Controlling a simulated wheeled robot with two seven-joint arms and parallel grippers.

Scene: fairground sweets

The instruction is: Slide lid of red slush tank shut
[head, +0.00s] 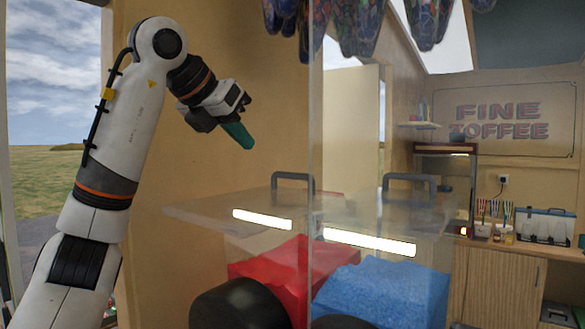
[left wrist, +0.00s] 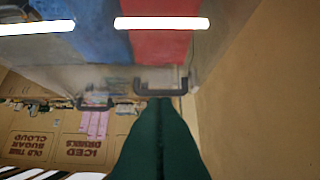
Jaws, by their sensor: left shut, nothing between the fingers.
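The red slush (head: 272,268) shows at the lower middle of the head view, under a clear lid (head: 200,212). The lid's pane reaches left past the slush. The lid's dark handle (head: 292,176) stands at its far side; in the left wrist view the handle (left wrist: 160,90) lies just beyond my fingertips. My left gripper (head: 238,134) is shut and empty, its green fingers pointing down and right. It is above and left of the handle, apart from it in the head view. Clear surfaces and bright reflections make the lid's exact edges hard to tell. My right gripper is not in view.
Blue slush (head: 385,292) with its own handled lid (head: 410,182) stands to the right. Dark bags (head: 345,25) hang overhead. A tan wall (head: 210,100) is behind my arm. A counter (head: 500,270) with cups is at the far right.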

